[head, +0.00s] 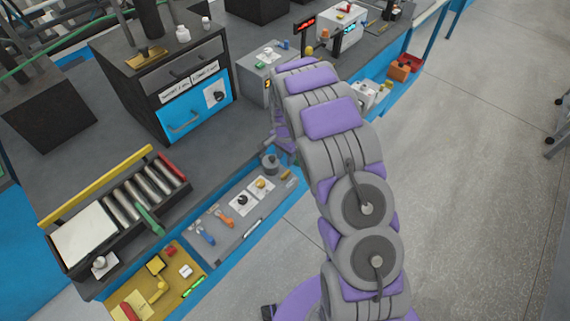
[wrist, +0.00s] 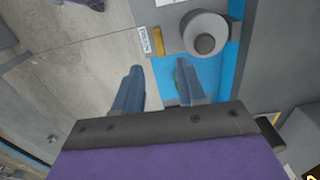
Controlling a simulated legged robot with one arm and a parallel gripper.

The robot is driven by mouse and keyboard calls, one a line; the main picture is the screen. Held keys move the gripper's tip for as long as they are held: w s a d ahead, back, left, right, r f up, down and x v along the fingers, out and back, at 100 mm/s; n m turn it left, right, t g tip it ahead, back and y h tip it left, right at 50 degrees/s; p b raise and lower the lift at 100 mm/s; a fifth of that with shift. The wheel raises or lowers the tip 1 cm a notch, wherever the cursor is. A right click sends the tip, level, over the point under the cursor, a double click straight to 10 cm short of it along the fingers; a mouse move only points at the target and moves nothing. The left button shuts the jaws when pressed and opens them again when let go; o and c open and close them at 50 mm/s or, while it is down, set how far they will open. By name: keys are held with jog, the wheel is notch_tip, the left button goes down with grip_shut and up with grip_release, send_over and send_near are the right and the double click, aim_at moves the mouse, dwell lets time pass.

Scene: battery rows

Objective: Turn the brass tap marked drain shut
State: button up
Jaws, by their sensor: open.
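In the wrist view a short brass tap handle (wrist: 159,41) lies just beyond my fingertips, beside a small white label (wrist: 145,41) whose dark letters are too small to read surely. In the head view the brass handle (head: 287,174) shows at the right end of the grey panel strip, near the bench's front edge. My gripper (wrist: 159,66) is open, with two blue-grey fingers spread and nothing held. The handle lies ahead of the gap between them, apart from both. In the head view my arm hides most of the gripper.
A grey round knob (wrist: 205,33) stands right of the handle in the wrist view. A green piece is partly hidden behind the right finger. In the head view blue levers (head: 205,235), orange levers (head: 226,218) and a roller tray (head: 125,200) lie left.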

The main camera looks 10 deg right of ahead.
notch_tip(320, 180, up, 7)
jog(key=shift+r+p, duration=0.2)
jog(key=shift+p, duration=0.1)
jog(key=s+d+r+n, duration=0.1)
jog(key=s+r+n, duration=0.1)
jog(key=s+r, duration=0.65)
jog(key=s+r+n, duration=0.3)
jog(key=s, duration=0.8)
jog(key=s+r+n+g+b, duration=0.1)
jog(key=s+r+n, duration=0.2)
jog(key=s, duration=0.8)
jog(key=s+r+n, duration=0.3)
jog(key=s+r, duration=0.1)
jog(key=s, duration=0.7)
jog(key=shift+s+a+r+g+b, duration=0.15)
jog(key=shift+s+a+g+b, duration=0.2)
jog(key=shift+a+g, duration=0.1)
